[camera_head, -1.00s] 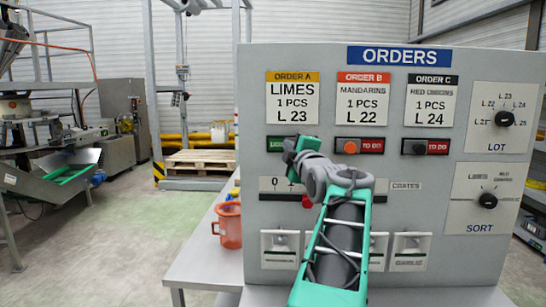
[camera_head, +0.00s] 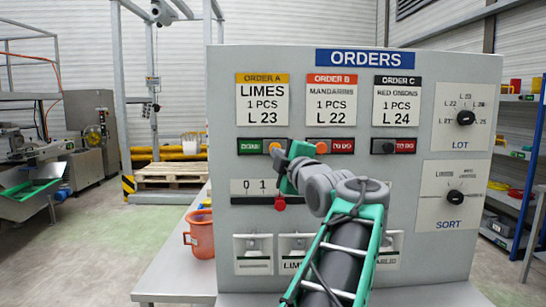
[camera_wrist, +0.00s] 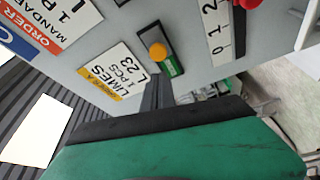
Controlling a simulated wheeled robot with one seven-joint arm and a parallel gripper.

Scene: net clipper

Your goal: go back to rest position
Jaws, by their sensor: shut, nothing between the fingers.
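My gripper (camera_head: 281,163) is shut and empty in the head view, in front of the orders panel (camera_head: 222,110), just below the order A switch. My arm comes up from the lower right, bent at the grey joint. In the wrist view, the gripper's green body with its dark edge (camera_wrist: 160,122) fills the bottom. The orange order A knob (camera_head: 276,148) sits at the right of its slot, with a green DONE label showing. The same knob (camera_wrist: 158,51) is clear of the gripper in the wrist view.
Order B's orange knob (camera_head: 322,147) and order C's dark knob (camera_head: 389,147) show red TO DO labels. A red knob (camera_head: 280,204) sits on the number scale, close below my gripper. An orange jug (camera_head: 201,234) stands on the table (camera_head: 172,272) left of the panel.

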